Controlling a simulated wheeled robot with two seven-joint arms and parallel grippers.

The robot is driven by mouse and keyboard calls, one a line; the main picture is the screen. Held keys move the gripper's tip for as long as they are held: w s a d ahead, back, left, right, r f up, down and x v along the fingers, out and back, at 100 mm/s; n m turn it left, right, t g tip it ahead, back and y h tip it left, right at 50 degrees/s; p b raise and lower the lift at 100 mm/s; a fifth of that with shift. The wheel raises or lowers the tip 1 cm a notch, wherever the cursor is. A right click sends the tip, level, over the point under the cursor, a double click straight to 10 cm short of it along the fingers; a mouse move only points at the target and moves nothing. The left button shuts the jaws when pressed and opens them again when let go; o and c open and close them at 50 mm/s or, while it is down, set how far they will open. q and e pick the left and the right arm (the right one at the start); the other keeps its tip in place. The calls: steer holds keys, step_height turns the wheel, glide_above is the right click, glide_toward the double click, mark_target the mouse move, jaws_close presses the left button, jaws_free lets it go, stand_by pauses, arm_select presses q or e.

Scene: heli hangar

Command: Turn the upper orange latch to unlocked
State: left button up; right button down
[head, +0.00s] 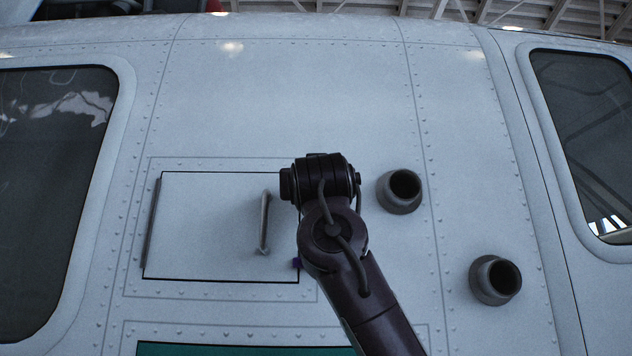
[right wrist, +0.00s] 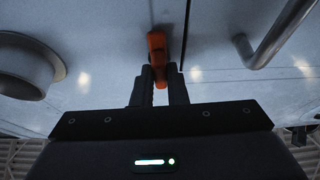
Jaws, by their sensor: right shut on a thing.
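The orange latch (right wrist: 157,48) shows in the right wrist view, on the white panel beside a dark seam. It stands lengthwise up the picture. My right gripper (right wrist: 160,86) is shut on its near end, with one finger on each side. In the head view my own right arm covers the latch and the gripper. The hatch door (head: 205,225) is flat in its frame at the left of my arm. My left gripper is in neither view.
A grey bar handle (head: 265,222) stands out from the door; it also shows in the right wrist view (right wrist: 275,38). Two round grey pipe stubs (head: 400,190) (head: 495,280) stick out to the right of my arm.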

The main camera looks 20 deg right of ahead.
steer(key=shift+s+r+m, duration=0.15)
steer(key=shift+r+m, duration=0.05)
steer(key=shift+m, duration=0.3)
steer(key=c, duration=1.4)
jaws_free()
steer(key=shift+f, duration=0.1)
steer(key=shift+c, duration=0.2)
steer(key=shift+w, duration=0.25)
steer(key=shift+f, duration=0.1)
steer(key=b+v, duration=0.5)
steer(key=v, duration=0.2)
steer(key=shift+s+b, duration=0.3)
steer(key=shift+s, duration=0.1)
steer(key=shift+a+f, duration=0.1)
steer(key=shift+f, duration=0.05)
